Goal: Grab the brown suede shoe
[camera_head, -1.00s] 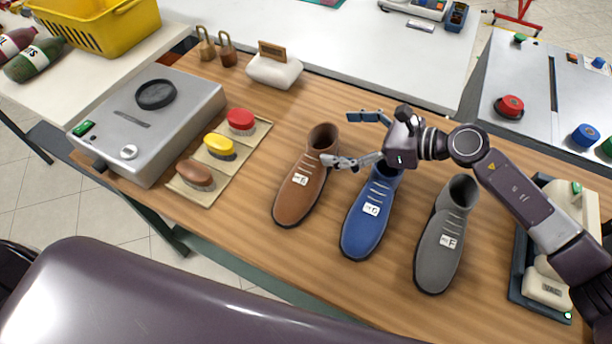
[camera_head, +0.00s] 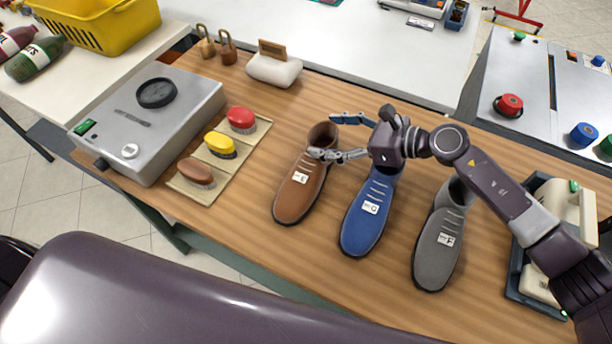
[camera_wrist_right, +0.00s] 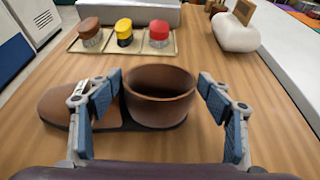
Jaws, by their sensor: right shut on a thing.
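The brown suede shoe (camera_head: 298,192) stands upright on the wooden table, toe toward me, with a small white tag on its front. In the right wrist view its open collar (camera_wrist_right: 160,92) lies between the two fingers, with the toe pointing left. My right gripper (camera_head: 325,136) is at the collar, one finger on each side, and shut on it. It also shows in the right wrist view (camera_wrist_right: 160,86), with the pads close against the collar's sides. The shoe still rests on the table. My left gripper is not in view.
A blue shoe (camera_head: 364,226) stands close right of the brown one, under my right wrist. A grey shoe (camera_head: 437,252) is farther right. Brushes on a tan tray (camera_head: 213,182) and a grey metal box (camera_head: 170,115) stand left. Bare wood lies between tray and brown shoe.

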